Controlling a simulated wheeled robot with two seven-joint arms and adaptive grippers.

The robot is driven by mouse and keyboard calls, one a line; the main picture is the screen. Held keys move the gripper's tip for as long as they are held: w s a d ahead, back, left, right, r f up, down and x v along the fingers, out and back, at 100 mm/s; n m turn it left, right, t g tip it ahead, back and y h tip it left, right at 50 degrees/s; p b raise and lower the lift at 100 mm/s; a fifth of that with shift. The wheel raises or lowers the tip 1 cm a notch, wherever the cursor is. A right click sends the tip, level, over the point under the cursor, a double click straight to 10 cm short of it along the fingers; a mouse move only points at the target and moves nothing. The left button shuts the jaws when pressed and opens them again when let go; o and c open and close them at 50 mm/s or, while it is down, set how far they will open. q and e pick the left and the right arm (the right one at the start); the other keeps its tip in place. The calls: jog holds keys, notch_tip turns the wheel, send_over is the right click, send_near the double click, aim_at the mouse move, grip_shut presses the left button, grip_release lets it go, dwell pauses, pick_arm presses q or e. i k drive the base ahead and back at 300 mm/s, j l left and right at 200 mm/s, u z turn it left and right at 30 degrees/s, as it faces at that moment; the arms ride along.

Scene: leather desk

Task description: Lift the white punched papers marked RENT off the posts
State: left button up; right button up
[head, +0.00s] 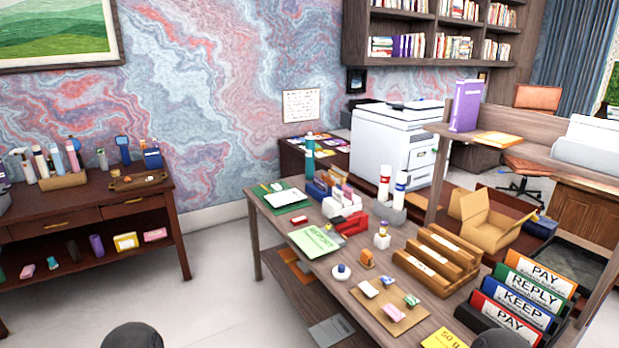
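I cannot make out any white punched papers marked RENT, or the posts, in the head view. A light green sheet (314,241) with dark print lies on the desk (333,262); its lettering is too small to read surely. A darker green board (285,199) with small white items on it lies farther back at the left. Neither gripper is in view; only dark rounded parts, likely of my own arms, show at the bottom edge.
File folders labelled PAY, REPLY and KEEP (527,292) stand at the desk's right. A wooden sorter (437,262), a brown board (390,312) with small items and an open cardboard box (490,222) crowd the desk. A side table (90,205) stands left, with open floor between.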

aim_at(281, 199)
jog(key=i+j+z, duration=0.1)
jog(key=i+j, duration=0.3)
jog(key=i+j+z, duration=0.1)
jog(key=i+j, duration=0.3)
jog(key=i+j+z, duration=0.1)
jog(key=i+j, duration=0.25)
jog(key=j, duration=0.2)
jog(key=i+j+z, duration=0.1)
jog(key=i+j, duration=0.25)
jog(key=j, duration=0.15)
